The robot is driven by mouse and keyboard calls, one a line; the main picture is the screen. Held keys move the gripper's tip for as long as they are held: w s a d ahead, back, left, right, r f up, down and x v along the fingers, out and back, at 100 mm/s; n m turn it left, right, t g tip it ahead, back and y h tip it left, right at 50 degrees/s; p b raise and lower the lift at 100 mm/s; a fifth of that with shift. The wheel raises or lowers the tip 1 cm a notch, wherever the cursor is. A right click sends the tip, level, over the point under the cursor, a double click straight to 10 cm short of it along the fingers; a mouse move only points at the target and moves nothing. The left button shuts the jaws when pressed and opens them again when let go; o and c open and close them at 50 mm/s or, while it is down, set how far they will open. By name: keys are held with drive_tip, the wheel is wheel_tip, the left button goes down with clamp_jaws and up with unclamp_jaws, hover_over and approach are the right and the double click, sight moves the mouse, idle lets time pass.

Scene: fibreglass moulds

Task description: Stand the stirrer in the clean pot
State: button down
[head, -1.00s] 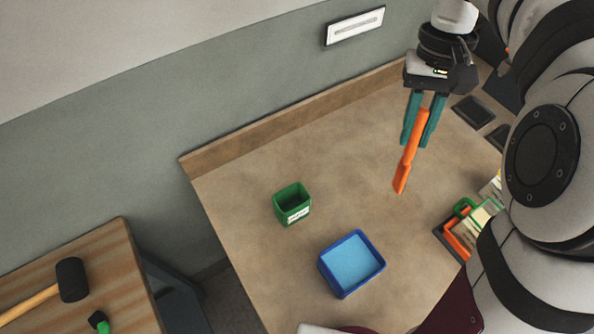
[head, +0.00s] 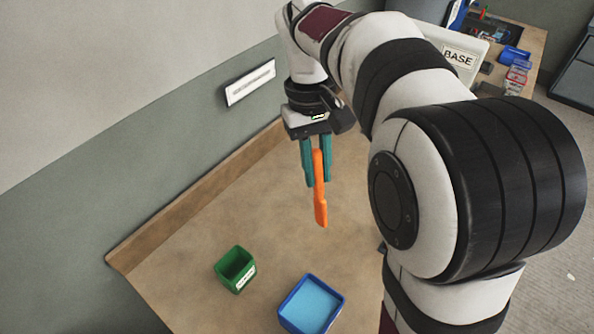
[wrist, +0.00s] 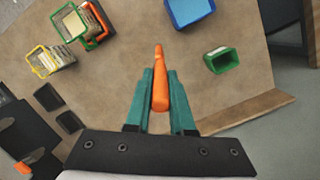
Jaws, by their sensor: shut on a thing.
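My gripper (head: 318,184) is shut on an orange stirrer (head: 320,212), which hangs almost upright between the teal fingers, its lower end in the air above the bench. The stirrer also shows in the wrist view (wrist: 159,60), pointing away from my gripper (wrist: 160,76). A green square pot (head: 236,270) with a white label stands on the bench, below and left of the stirrer in the head view; its inside looks empty and the label is unreadable. It shows at the right of the wrist view (wrist: 222,61). Neither view shows which pot is clean.
A blue square container (head: 311,304) with a light-blue inside stands near the green pot. The wrist view shows a yellow-rimmed holder (wrist: 42,62) and an orange holder (wrist: 97,36) at upper left. A low wooden ledge (head: 190,208) edges the bench by the wall.

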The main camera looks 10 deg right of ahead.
drive_tip(key=s+a+f+n+t, duration=0.1)
drive_tip(key=s+a+f+n, duration=0.1)
drive_tip(key=a+n, duration=0.6)
drive_tip(key=s+a+f+n+y, duration=0.1)
drive_tip(key=s+a+f+n, duration=0.1)
drive_tip(key=a+n, duration=0.7)
drive_tip(key=f+n, duration=0.1)
drive_tip(key=n, duration=0.2)
drive_tip(key=shift+a+f+t, duration=0.2)
drive_tip(key=shift+f+t, duration=0.05)
drive_tip(key=shift+t, duration=0.15)
wheel_tip(320, 180, down, 10)
drive_tip(key=shift+f, duration=0.1)
drive_tip(key=c, duration=0.7)
unclamp_jaws()
